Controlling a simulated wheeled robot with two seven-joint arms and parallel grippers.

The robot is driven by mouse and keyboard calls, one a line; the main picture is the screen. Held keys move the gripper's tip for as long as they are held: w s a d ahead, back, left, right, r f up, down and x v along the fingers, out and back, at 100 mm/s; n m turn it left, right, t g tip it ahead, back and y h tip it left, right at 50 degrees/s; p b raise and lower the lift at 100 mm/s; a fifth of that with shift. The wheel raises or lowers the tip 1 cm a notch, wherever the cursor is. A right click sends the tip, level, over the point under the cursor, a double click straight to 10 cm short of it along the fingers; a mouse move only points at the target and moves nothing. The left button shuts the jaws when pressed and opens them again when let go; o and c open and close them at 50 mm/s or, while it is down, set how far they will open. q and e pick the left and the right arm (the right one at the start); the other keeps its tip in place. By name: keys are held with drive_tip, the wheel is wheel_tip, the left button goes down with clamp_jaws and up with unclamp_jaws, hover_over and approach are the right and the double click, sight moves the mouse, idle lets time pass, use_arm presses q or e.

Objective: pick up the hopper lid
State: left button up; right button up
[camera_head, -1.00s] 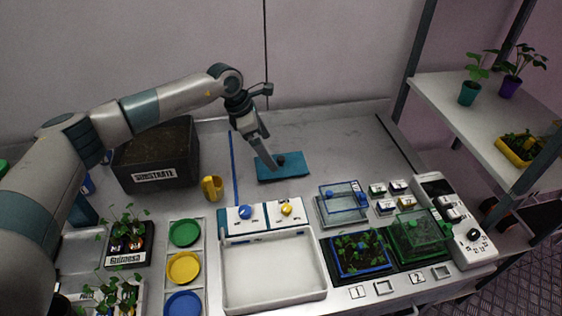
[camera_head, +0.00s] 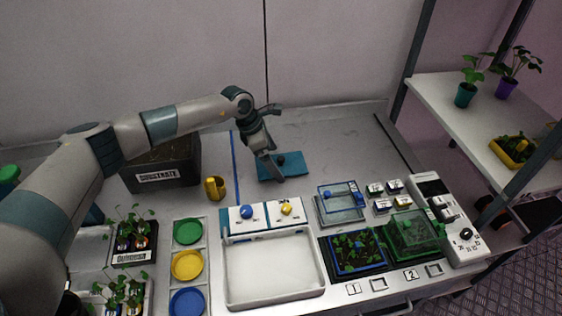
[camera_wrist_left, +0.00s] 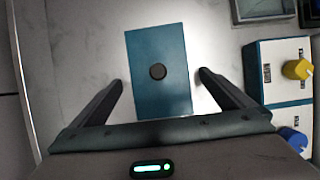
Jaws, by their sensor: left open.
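The hopper lid looks to be the flat teal plate (camera_head: 294,170) with a small dark round knob, lying on the grey bench at the back middle. In the left wrist view the lid (camera_wrist_left: 160,100) lies below the jaws, its knob (camera_wrist_left: 158,72) centred between them. My left gripper (camera_head: 273,172) is open and empty, pointing down at the lid and covering part of it in the head view. In the wrist view its two fingers (camera_wrist_left: 160,79) stand either side of the plate. I cannot tell the height left between fingers and lid. My right gripper is not in view.
A dark substrate box (camera_head: 160,165) and a yellow cup (camera_head: 214,188) stand to the left. White units with blue and yellow knobs (camera_head: 286,208) and a white tray (camera_head: 272,304) are in front. A clear blue-edged box (camera_head: 340,204) is at right. The bench behind the lid is bare.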

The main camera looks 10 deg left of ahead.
use_arm(q)
drive_tip(key=shift+w+d+f, duration=0.1)
drive_tip(key=shift+d+f, duration=0.05)
drive_tip(key=shift+f, duration=0.3)
drive_tip(key=c, duration=1.3)
drive_tip(key=shift+r, duration=0.15)
